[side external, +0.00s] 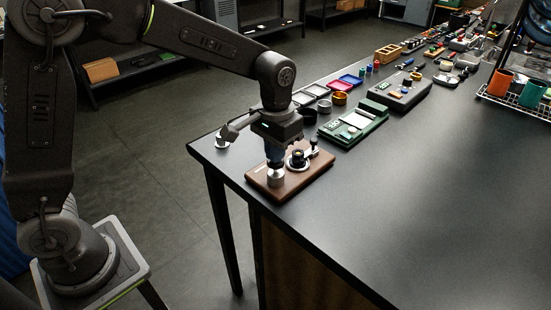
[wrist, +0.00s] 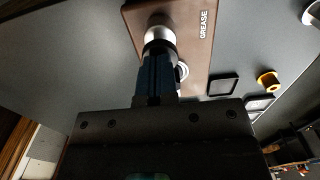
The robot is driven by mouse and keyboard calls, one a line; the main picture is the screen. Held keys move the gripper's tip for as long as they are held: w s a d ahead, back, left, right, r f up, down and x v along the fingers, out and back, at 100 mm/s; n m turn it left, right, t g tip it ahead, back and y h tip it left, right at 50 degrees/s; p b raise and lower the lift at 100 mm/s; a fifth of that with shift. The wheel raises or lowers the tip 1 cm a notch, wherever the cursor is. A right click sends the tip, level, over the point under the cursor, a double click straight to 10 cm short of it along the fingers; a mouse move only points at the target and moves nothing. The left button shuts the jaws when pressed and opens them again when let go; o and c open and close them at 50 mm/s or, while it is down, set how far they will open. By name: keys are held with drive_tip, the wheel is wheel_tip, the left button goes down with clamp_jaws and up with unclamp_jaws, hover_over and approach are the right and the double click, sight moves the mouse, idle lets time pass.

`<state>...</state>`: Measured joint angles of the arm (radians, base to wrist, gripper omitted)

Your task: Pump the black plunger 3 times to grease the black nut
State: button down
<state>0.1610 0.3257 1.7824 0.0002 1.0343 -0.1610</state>
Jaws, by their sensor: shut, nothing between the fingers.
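A brown board (side external: 308,181) lies at the table's near left corner. In the wrist view the board (wrist: 196,62) carries the word GREASE. A silver cylinder (side external: 276,179) stands upright on it, and it also shows in the wrist view (wrist: 159,34). My gripper (side external: 275,166) points down right above this cylinder with its blue fingers together and nothing between them. In the wrist view a black part, likely the plunger, lies between fingertips (wrist: 158,55) and cylinder; I cannot tell whether they touch it. A round metal piece with a dark centre (side external: 298,158), possibly the nut, sits beside my gripper.
A green tray (side external: 352,128) and a dark grey case (side external: 402,93) lie farther back. Small cups, including a yellow one (side external: 339,98), stand near them. A wire rack with orange and green cups (side external: 500,83) is at the right. The table's front right is clear.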

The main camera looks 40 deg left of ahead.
drive_tip(key=shift+r, duration=1.9)
wheel_tip(320, 180, up, 6)
drive_tip(key=shift+f, duration=3.9)
drive_tip(key=shift+f, duration=0.1)
drive_tip(key=shift+f, duration=0.75)
